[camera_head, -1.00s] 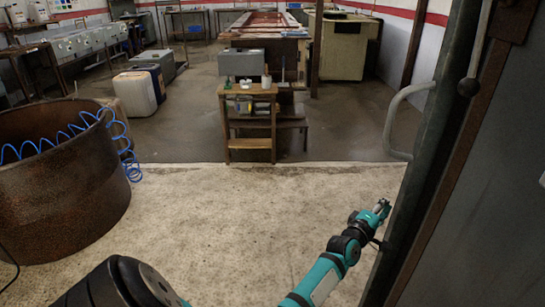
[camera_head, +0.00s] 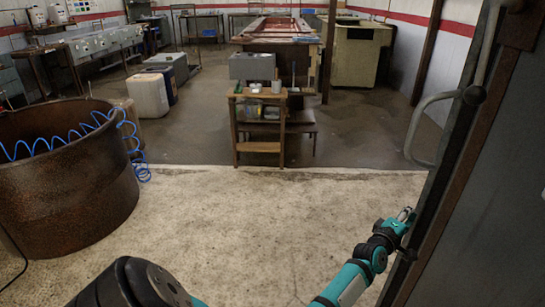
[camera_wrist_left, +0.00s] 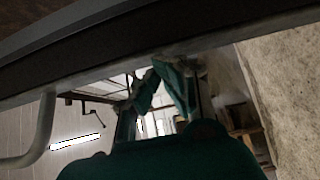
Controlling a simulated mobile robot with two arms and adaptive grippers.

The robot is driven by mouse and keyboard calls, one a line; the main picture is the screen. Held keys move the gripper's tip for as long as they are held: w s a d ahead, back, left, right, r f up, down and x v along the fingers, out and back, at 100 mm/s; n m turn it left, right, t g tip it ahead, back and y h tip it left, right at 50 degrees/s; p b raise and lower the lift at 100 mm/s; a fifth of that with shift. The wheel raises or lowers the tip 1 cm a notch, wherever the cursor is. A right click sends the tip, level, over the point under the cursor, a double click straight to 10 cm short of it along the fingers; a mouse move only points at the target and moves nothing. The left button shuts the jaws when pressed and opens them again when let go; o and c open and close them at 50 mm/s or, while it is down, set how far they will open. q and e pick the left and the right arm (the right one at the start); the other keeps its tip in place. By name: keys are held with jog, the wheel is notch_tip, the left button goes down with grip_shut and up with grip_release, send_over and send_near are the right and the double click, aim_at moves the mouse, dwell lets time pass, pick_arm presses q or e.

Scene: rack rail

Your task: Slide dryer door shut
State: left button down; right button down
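The dryer door (camera_head: 487,190) is a tall grey panel with a dark, rusty edge along the right of the head view. A pale curved handle (camera_head: 414,128) stands out from its edge; the handle also shows at the left of the wrist view (camera_wrist_left: 42,130). My left gripper (camera_head: 407,214) is low beside the door's edge, below the handle and not around it. In the wrist view its teal fingers (camera_wrist_left: 156,75) lean together at the tips with nothing seen between them. Contact with the edge cannot be told. My right gripper is out of view.
A rusty round drum (camera_head: 65,180) with a blue coiled hose stands at the left. The pale floor (camera_head: 260,220) between drum and door is clear.

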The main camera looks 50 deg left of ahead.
pick_arm(q)
jog(key=shift+d+r, duration=0.1)
jog(key=shift+d, duration=0.05)
